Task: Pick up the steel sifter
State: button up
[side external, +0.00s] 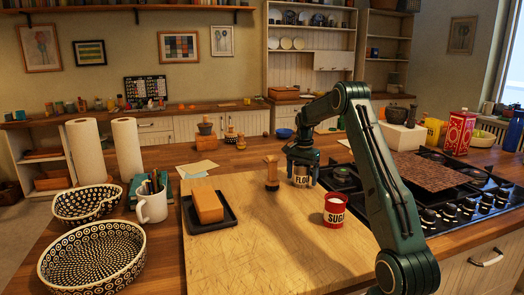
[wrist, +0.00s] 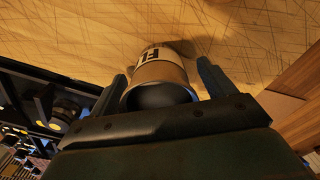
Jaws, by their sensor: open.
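A gap shows by the left finger; whether the right finger touches cannot be told.
A red sugar can (side external: 334,212) stands in front, to the right. A black tray (side external: 228,217) with an orange block (side external: 207,205) lies further left. The hob (side external: 440,205) is to the right. The board's front (side external: 270,250) is clear.

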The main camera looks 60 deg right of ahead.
dwell(0.5)
jog(key=c, duration=1)
jog(key=shift+r, duration=0.15)
notch_tip(320, 180, up, 20)
jog(key=shift+f, duration=0.2)
jog(key=shift+o, duration=0.5)
jog(key=shift+c, duration=0.5)
dwell(0.6)
jog(key=shift+r, duration=0.1)
